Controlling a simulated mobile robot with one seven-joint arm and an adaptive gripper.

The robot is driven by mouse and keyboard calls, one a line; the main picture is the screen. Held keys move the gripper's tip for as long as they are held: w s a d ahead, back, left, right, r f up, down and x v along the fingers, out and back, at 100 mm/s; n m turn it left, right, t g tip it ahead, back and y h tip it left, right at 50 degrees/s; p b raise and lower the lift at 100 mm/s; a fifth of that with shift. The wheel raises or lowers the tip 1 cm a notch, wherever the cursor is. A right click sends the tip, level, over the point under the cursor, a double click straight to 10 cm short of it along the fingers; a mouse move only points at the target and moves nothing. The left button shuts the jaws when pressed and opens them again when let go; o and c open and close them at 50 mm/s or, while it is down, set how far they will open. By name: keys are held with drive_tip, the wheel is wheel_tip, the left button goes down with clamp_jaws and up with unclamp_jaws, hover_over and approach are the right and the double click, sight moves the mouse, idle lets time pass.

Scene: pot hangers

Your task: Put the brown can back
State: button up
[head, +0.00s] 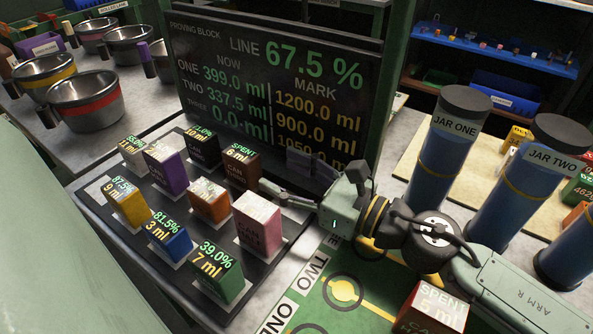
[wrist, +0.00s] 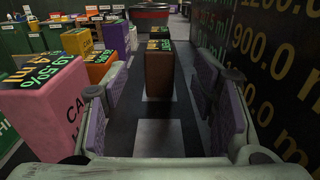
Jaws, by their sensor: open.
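A dark brown can (head: 240,168), its top reading SPENT 6 ml, stands upright at the back right of the dark can tray (head: 160,238). In the wrist view the brown can (wrist: 158,72) stands straight ahead, on or just behind a pale square. My gripper (head: 285,180) is open and empty, low over the tray and just right of that can. In the wrist view my gripper's fingers (wrist: 160,85) are spread to either side, with the can ahead, apart from both. Whether the fingertips reach past its near face is unclear.
A pink can (head: 257,222) and several other coloured cans stand close by. The dark display board (head: 280,85) rises behind my gripper. A dark red can (head: 428,308), reading SPENT 5 ml, stands at the green mat's front. An empty pale square (wrist: 158,137) lies between my fingers.

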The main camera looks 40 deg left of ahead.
drive_tip(key=shift+w+d, duration=0.1)
drive_tip(key=shift+d, duration=0.85)
